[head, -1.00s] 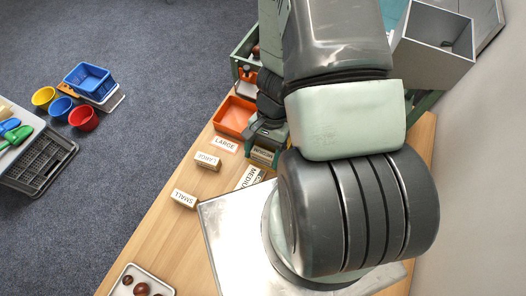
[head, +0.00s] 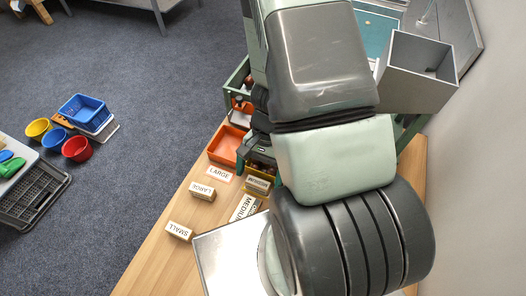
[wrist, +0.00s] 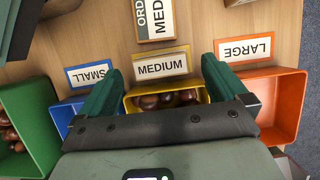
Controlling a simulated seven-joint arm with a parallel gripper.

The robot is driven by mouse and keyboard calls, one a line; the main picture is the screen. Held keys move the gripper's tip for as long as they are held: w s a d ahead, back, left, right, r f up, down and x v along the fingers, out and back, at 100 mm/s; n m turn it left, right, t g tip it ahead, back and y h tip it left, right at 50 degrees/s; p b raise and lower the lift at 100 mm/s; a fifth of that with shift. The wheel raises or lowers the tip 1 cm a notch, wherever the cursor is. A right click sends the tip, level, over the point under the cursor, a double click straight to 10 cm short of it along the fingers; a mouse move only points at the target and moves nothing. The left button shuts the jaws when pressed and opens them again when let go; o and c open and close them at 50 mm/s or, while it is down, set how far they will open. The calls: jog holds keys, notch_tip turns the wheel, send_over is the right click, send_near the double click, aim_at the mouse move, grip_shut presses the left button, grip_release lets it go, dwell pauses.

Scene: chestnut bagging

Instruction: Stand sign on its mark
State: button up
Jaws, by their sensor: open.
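A MEDIUM sign (wrist: 160,66) with yellow edging is at the front of the yellow bin (wrist: 196,97) in the wrist view; it also shows in the head view (head: 257,184). I cannot tell how exactly it sits on its mark. My gripper (wrist: 161,72) is open, with its two green fingers apart on either side of the sign, over the bin fronts. In the head view two wooden signs, LARGE (head: 202,190) and SMALL (head: 179,230), rest loose on the table. The flat LARGE mark (wrist: 246,48) and SMALL mark (wrist: 89,74) are bare.
An ORDER MEDIUM block (wrist: 162,18) lies on the table ahead of the sign. An orange bin (wrist: 285,95), a blue bin (wrist: 62,112) and a green bin (wrist: 28,120) flank the yellow one, which holds chestnuts. A grey hopper (head: 420,72) stands at the right. My arm hides much of the table.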

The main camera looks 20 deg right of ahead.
jog(key=w+a+r+n+t, duration=0.1)
jog(key=w+r+n+t, duration=0.15)
jog(key=r, duration=1.05)
jog(key=w+a+r+n+t, duration=0.1)
jog(key=r+n, duration=0.2)
jog(key=r, duration=1.1)
jog(key=s+r+n+t+h, duration=0.3)
jog(key=s+r, duration=0.5)
jog(key=r, duration=0.5)
jog(key=shift+d+r+n+t, duration=0.2)
jog(key=shift+n+t, duration=0.25)
jog(key=shift+t, duration=0.7)
